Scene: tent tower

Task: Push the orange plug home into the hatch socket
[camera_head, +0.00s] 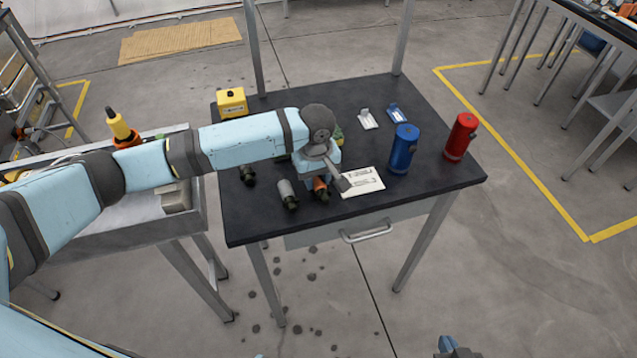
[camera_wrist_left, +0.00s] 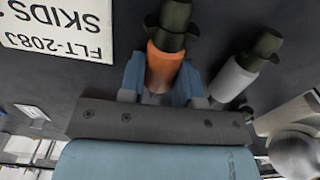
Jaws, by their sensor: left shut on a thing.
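The orange plug (camera_head: 320,186) is at the front of the dark table, its dark end toward the front edge. In the left wrist view, the orange plug (camera_wrist_left: 163,68) is between the two blue fingers of my left gripper (camera_wrist_left: 162,82). My left gripper (camera_head: 321,178) is shut on it, low over the tabletop. I cannot tell whether the plug touches the table. I cannot make out the hatch socket in either view. Part of my right gripper (camera_head: 449,344) shows at the bottom edge of the head view; its jaws are unclear.
A grey plug (camera_head: 287,192) lies just left of the orange one, with a dark plug (camera_head: 247,174) farther left. A white printed card (camera_head: 362,183) lies to the right. Blue (camera_head: 403,149) and red (camera_head: 461,137) cylinders stand beyond it. A yellow box (camera_head: 232,102) sits at back left.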

